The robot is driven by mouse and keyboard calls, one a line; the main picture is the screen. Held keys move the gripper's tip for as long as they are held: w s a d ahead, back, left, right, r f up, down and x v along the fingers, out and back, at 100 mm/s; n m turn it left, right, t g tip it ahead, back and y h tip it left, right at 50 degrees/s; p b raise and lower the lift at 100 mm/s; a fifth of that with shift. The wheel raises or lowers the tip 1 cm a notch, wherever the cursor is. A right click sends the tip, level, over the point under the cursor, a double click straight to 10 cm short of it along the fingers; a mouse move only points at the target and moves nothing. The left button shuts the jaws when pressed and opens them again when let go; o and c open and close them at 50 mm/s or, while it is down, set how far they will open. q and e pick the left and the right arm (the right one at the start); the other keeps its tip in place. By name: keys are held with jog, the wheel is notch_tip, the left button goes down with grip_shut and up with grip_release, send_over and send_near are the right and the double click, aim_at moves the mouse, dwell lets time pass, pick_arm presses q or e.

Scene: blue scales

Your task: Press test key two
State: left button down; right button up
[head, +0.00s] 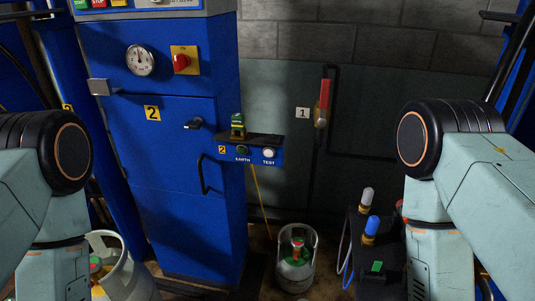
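The test key (268,153) is a round white button marked TEST on the small blue panel (256,160) with a yellow 2 plate. A darker EARTH key (242,149) sits to its left on the same panel. The panel sticks out from the right side of the blue cabinet marked 2. My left arm shows at the left edge and my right arm at the right edge. Both grippers are outside the picture, so their state is hidden. No part of my arms touches the panel.
A green and yellow clamp-like item (238,125) sits on the dark ledge above the keys. A gas cylinder (296,258) stands on the floor, another (120,275) at lower left. A dark stand with white and blue fittings (370,230) is beside my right arm.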

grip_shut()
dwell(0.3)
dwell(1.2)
